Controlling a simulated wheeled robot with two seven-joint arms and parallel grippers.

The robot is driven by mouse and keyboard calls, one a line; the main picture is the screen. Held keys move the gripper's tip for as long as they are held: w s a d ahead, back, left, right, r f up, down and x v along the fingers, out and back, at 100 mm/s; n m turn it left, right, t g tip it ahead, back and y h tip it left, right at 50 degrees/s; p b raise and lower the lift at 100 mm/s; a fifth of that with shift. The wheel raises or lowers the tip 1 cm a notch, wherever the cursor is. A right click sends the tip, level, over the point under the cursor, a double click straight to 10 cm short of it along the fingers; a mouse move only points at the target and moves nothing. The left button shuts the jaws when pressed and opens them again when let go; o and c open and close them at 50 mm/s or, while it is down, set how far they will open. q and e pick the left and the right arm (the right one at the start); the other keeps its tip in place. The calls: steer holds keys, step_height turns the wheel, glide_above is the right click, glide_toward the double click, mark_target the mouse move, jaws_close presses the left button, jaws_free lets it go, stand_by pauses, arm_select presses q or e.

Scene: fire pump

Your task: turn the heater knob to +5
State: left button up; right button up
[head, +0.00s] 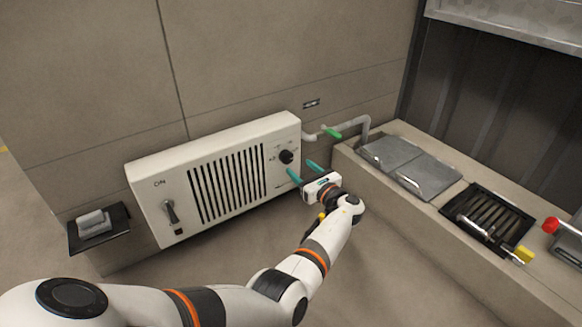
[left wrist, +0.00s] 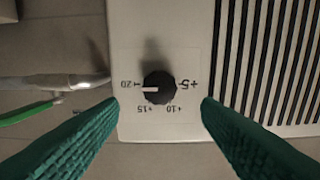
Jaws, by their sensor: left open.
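The white heater (head: 215,180) is mounted on the wall, with its black round knob (head: 286,157) at its right end. In the left wrist view the knob (left wrist: 161,84) is seen upside down; its white mark points left, towards the +20 label (left wrist: 130,84). The +5 label (left wrist: 191,84) is on the opposite side. My left gripper (head: 304,170) is open in front of the knob, its green fingers spread to either side in the wrist view (left wrist: 160,105). It does not appear to touch the knob. My right gripper is out of view.
A pipe with a green-handled valve (head: 331,132) runs right of the heater, close to my gripper. A concrete ledge (head: 440,215) with metal covers is at the right. The heater's ON lever (head: 171,212) and a small shelf (head: 98,232) are at the left.

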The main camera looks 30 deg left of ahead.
mark_target(289, 158)
arm_select(q)
steer(key=b+x, duration=0.1)
steer(key=x, duration=0.1)
steer(key=b+x, duration=0.1)
steer(key=x, duration=0.1)
steer(key=shift+w+a+f, duration=0.15)
steer(key=shift+a+f, duration=0.1)
steer(key=shift+a, duration=0.05)
steer(key=shift+w+a+r+b, duration=0.2)
steer(key=shift+w+a+b, duration=0.15)
steer(key=shift+a, duration=0.3)
steer(key=shift+s, duration=0.1)
steer(key=shift+c, duration=0.4)
steer(key=c, duration=0.9)
